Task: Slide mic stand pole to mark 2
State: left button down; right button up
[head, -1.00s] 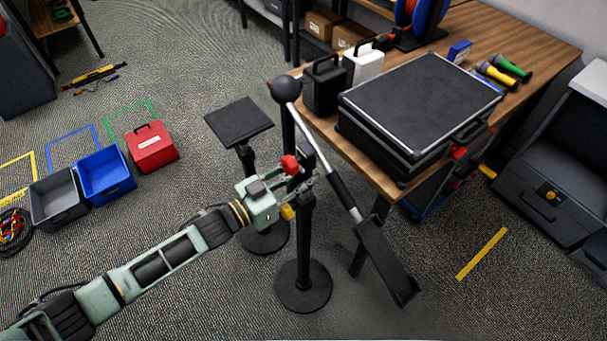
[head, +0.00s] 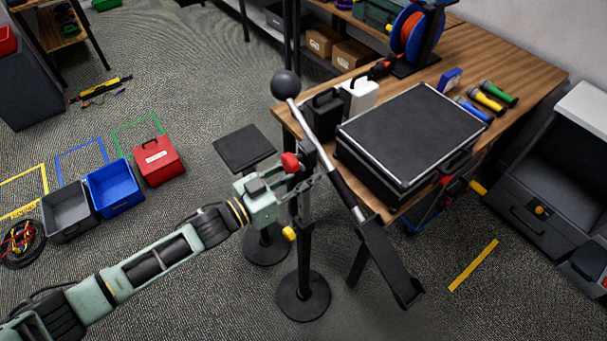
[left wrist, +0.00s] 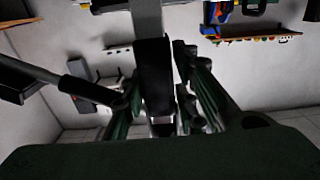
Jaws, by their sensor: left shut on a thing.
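The black mic stand has a round base (head: 302,296) on the floor and an upright pole (head: 305,205). A yellow knob (head: 289,233) sits on its lower tube and a red knob (head: 291,162) near its top. A tilted boom (head: 340,185) carries a black ball (head: 285,84) at its upper end and a long black block (head: 388,262) at its lower end. My left gripper (head: 300,182) is shut around the upper pole, above the yellow knob. The left wrist view shows the dark pole (left wrist: 154,70) between the green fingers. I cannot make out mark 2. My right gripper is out of view.
A second stand with a square top (head: 244,148) stands close behind. The wooden table (head: 545,65) with a black case (head: 410,135) is right of the pole, near the boom. Grey, blue (head: 113,188) and red boxes sit on the floor at left.

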pick_arm(q)
jog(key=shift+d+r, duration=0.1)
jog(key=shift+r, duration=0.3)
jog(key=c, duration=1.7)
grip_release()
jog(key=shift+c, duration=0.2)
jog(key=o, duration=0.3)
jog(key=shift+f, duration=0.25)
jog(key=v, duration=1.2)
